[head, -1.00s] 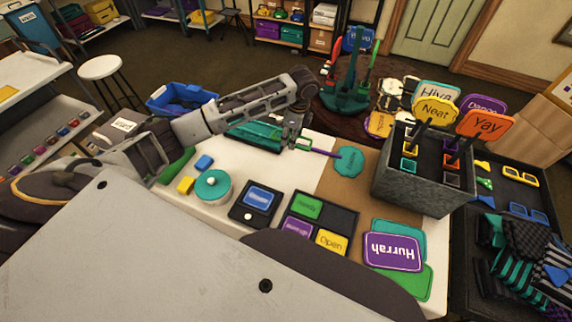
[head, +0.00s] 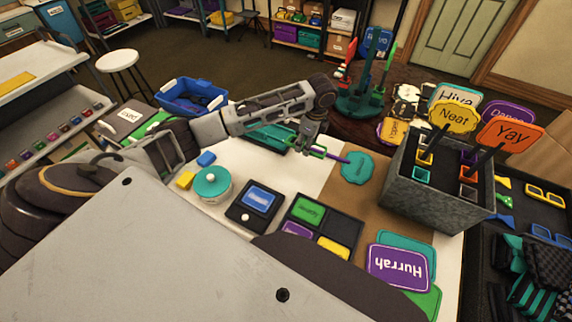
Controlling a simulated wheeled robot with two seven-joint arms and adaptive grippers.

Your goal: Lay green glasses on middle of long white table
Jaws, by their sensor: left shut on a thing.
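My left gripper (head: 311,146) is shut on a small green thing, apparently the green glasses (head: 319,153), held above the white work table (head: 290,172). The gripper hides part of them. The purple handle of a teal sign (head: 357,167) shows right beside the glasses; I cannot tell whether they touch. A white-topped table (head: 45,60) stands at the upper left, a yellow item on it and much of its top bare; I cannot tell which white table is the long one. My right gripper is not in view.
A turquoise round pot (head: 212,184), a button box (head: 255,205), a divided sign tray (head: 345,228) and a grey sign bin (head: 437,190) crowd the work table. A blue crate (head: 190,97) and a white stool (head: 118,62) stand beyond its left side. A black accessory tray (head: 535,218) lies right.

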